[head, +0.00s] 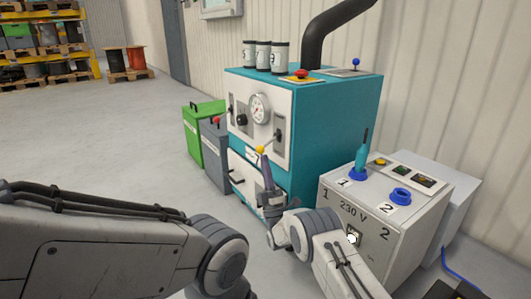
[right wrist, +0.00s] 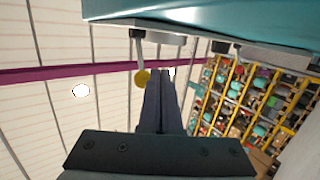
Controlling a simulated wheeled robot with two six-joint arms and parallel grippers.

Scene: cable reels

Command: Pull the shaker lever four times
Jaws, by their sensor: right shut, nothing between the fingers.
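A teal machine (head: 335,125) has a white front panel. A lever with a yellow ball knob (head: 260,149) sticks out from the panel's right side and slants down. In the right wrist view the yellow knob (right wrist: 142,77) hangs just left of my right fingertips, on a pale rod. My right gripper (head: 264,160) points up at the knob from below, its fingers shut and empty. Whether they touch the knob I cannot tell. Another lever with a red knob (head: 217,119) is on the panel's left side. The lever labels are too small to read. My left gripper is out of view.
A gauge (head: 259,108) sits between the levers. A grey 230 V box (head: 335,210) with a teal-handled tool (head: 362,155) stands right. Green and grey bins (head: 192,135) stand left.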

